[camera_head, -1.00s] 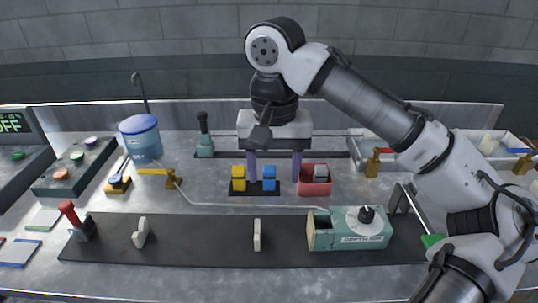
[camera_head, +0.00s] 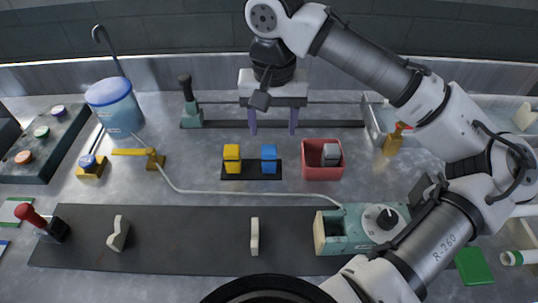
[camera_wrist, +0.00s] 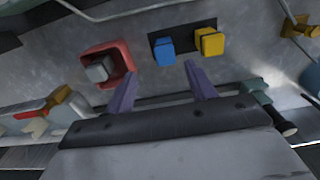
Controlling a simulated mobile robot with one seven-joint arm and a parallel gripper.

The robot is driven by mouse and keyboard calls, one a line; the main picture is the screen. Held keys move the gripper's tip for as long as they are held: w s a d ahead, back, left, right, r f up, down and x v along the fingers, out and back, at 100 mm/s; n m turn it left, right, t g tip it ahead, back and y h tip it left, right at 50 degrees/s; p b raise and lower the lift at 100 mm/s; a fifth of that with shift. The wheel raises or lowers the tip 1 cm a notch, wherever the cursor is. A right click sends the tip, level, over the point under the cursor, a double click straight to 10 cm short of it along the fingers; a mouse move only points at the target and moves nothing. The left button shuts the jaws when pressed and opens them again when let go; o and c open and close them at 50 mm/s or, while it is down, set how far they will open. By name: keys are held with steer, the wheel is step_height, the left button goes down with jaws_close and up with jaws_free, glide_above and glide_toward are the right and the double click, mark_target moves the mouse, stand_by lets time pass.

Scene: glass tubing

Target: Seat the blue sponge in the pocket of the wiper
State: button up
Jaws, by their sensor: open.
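The blue sponge (camera_head: 269,158) is a small blue block on a black pad, right of a yellow block (camera_head: 232,158). It also shows in the wrist view (camera_wrist: 163,50). My gripper (camera_head: 273,130) has two purple fingers, apart and pointing down, with nothing between them. In the wrist view the fingers (camera_wrist: 160,84) are short of the blue sponge, and a gap shows between them. A teal block with a black upright handle (camera_head: 190,102) stands at the left end of a dark rail. I cannot tell for certain whether it is the wiper; no pocket is visible on it.
A red bin (camera_head: 307,172) holding a grey block is right of the blue sponge. A blue bucket (camera_head: 115,122) stands left. Bare bench lies around the pad.

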mark_target(269, 149)
steer(key=shift+w+a+f+p, duration=0.1)
steer(key=shift+f+p, duration=0.1)
steer(key=shift+f, duration=1.05)
steer(key=shift+w+a+f+p, duration=0.15)
steer(key=shift+f+p, duration=0.05)
steer(key=shift+f, duration=1.05)
steer(key=shift+w+a+f+p, duration=0.1)
steer(key=shift+f+p, duration=0.1)
steer(key=shift+f, duration=1.05)
steer(key=c, duration=1)
steer(key=shift+c, duration=0.2)
steer(key=shift+r, duration=0.1)
step_height(269, 149, up, 20)
steer(key=b, duration=0.1)
